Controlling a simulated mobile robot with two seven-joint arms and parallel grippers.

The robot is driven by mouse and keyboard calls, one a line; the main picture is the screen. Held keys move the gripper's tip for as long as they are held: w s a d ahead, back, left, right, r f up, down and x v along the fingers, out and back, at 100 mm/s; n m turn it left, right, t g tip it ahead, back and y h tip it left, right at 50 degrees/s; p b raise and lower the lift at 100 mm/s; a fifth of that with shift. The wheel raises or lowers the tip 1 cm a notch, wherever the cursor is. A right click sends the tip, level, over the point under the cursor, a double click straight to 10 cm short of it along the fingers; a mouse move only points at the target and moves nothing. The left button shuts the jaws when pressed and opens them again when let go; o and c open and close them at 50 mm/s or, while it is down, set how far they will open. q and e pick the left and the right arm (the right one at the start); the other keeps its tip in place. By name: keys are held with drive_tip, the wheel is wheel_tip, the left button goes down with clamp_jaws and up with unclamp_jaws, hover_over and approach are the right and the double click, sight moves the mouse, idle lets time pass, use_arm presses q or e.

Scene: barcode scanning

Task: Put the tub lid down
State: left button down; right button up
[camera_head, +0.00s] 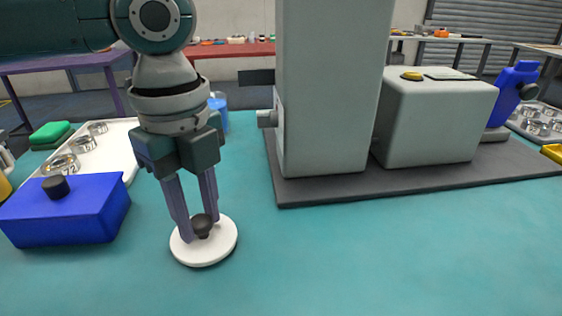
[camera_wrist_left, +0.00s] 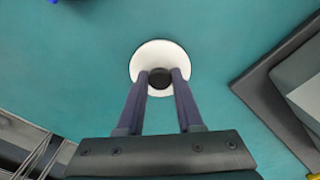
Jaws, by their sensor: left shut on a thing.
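The tub lid (camera_head: 204,251) is a round white disc with a dark knob on top. It is at or just above the teal table top; I cannot tell whether it touches. My left gripper (camera_head: 203,228) points down from above and is shut on the lid's dark knob. In the left wrist view the white lid (camera_wrist_left: 158,48) shows beyond the fingers, with the knob between the fingertips (camera_wrist_left: 160,78). My right gripper is not in view.
A blue box with a dark knob (camera_head: 75,215) stands left of the lid. Behind it is a white tray (camera_head: 118,150) with metal rings. A large grey machine (camera_head: 325,100) stands on a dark base (camera_head: 400,185) to the right. The front table (camera_head: 380,260) is clear.

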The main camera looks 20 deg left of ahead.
sight(200, 219)
use_arm(q)
drive_tip(key=c, duration=0.6)
unclamp_jaws()
drive_tip(key=shift+f, duration=0.1)
drive_tip(key=shift+o, duration=0.2)
wheel_tip(200, 219, up, 12)
drive_tip(key=p, duration=0.1)
drive_tip(key=shift+r+p, duration=0.2)
drive_tip(key=shift+p, duration=0.15)
